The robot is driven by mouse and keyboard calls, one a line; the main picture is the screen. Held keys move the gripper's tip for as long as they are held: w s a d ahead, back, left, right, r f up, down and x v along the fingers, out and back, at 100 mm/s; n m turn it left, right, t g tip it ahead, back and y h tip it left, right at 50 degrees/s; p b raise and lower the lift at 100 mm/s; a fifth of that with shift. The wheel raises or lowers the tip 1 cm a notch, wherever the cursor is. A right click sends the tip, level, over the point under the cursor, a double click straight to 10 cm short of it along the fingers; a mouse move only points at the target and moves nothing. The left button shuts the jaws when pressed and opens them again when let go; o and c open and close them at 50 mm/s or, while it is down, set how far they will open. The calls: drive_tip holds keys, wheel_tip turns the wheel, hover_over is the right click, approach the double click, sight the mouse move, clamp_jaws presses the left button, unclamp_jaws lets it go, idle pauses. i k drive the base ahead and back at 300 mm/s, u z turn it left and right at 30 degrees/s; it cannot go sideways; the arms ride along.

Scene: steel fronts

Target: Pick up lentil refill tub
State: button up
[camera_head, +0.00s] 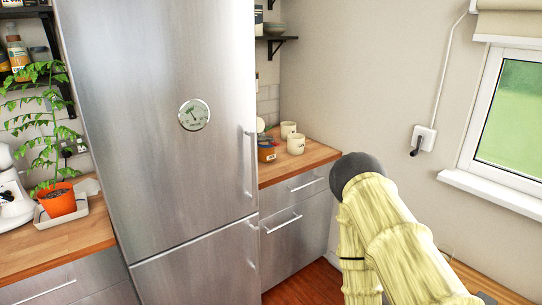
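A small orange-brown container (266,153) with a dark blue upper part stands on the wooden counter right of the fridge. Its label is too small to read, so I cannot tell whether it is the lentil refill tub. Two cream cups stand close by: one beside it to the right (296,144) and one behind (288,129). My arm, in pale yellow with a dark rounded joint, rises at the lower right. My gripper does not show, and nothing held is visible.
A tall steel fridge (155,120) with a round dial stands left of the counter (300,162). Steel drawers (292,228) lie below that counter. A potted plant (57,201) stands on the left counter. A window (508,110) is at right.

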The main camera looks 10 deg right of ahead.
sight(296, 141)
drive_tip(key=z, duration=0.05)
drive_tip(key=i, duration=1.25)
drive_tip(key=z, duration=0.45)
